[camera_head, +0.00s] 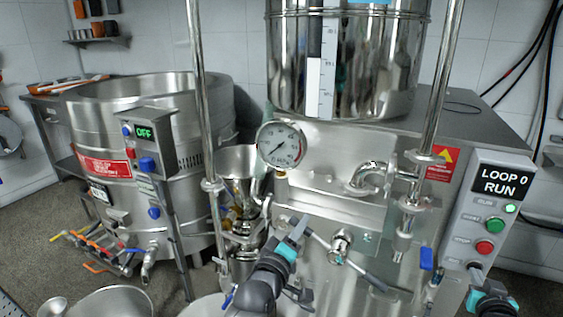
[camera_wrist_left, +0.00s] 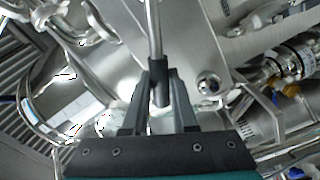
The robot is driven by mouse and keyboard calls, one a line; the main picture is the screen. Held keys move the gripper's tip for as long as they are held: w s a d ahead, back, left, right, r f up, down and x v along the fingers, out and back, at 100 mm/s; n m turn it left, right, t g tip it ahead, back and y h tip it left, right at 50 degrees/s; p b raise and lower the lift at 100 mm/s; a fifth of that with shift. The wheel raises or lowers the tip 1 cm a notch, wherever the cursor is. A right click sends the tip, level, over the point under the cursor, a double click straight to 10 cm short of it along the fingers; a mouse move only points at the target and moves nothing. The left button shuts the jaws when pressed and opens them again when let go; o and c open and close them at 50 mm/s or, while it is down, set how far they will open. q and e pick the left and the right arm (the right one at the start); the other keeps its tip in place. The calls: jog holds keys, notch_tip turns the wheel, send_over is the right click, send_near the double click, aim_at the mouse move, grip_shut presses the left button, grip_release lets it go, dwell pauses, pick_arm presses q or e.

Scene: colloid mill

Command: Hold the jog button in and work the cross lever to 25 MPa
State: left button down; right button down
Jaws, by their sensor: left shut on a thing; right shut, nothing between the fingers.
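The cross lever has a steel hub (camera_head: 340,241) on the front of the mill, with thin arms reaching out and dark grips on their ends. My left gripper (camera_head: 299,227) is shut on the dark grip at the end of one arm; in the left wrist view this grip (camera_wrist_left: 159,84) sits between the fingers. The round pressure gauge (camera_head: 281,145) is above the lever; its needle is too small to read exactly. My right gripper (camera_head: 476,270) is shut and empty at the lower end of the control panel (camera_head: 465,215). Whether it touches a button there is hidden.
The panel display (camera_head: 500,181) reads "LOOP 0 RUN", above a green button (camera_head: 495,225) and a red button (camera_head: 484,247). A blue-handled valve (camera_head: 426,259) and pipes stand between lever and panel. A steel funnel (camera_head: 238,170) is left of the lever.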

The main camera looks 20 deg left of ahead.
jog(key=s, duration=0.7)
dwell(0.4)
pick_arm(q)
jog(key=c, duration=0.6)
grip_release()
jog(key=shift+o, duration=0.2)
pick_arm(e)
jog(key=shift+w, duration=0.1)
pick_arm(q)
jog(key=s+p, duration=0.5)
jog(key=s, duration=0.4)
pick_arm(e)
notch_tip(320, 180, up, 6)
jog(key=shift+f, duration=0.25)
